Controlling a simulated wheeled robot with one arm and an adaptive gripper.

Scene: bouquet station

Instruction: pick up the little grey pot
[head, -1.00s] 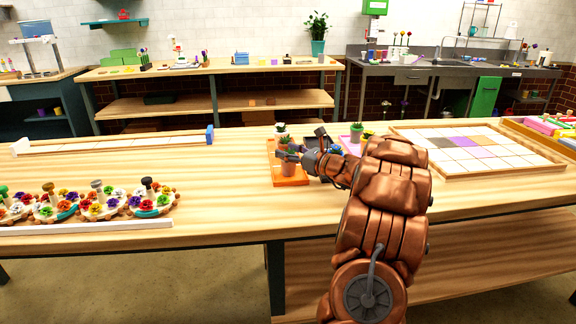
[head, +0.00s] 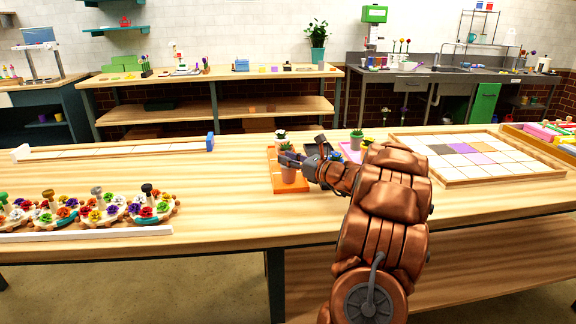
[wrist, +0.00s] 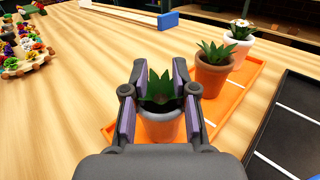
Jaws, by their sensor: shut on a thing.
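My gripper (wrist: 160,112) is shut on a small pale terracotta pot (wrist: 160,128) with a spiky green plant; the fingers stand on both sides of it. In the head view this pot (head: 288,175) is at the near part of the orange tray (head: 291,188). I cannot tell whether it touches the tray. A brown-orange pot (wrist: 212,76) with a green plant and a pale pot (wrist: 238,46) with a white flower stand behind it on the same tray. A small, greyish-looking pot (head: 356,144) with a green plant stands farther right in the head view, apart from my gripper.
A black tray (wrist: 290,125) lies right of the orange one. A pink tray (head: 349,151) and a framed tile grid (head: 475,155) lie further right. Several flower wreaths (head: 100,208) lie at the left. The wood between them is clear.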

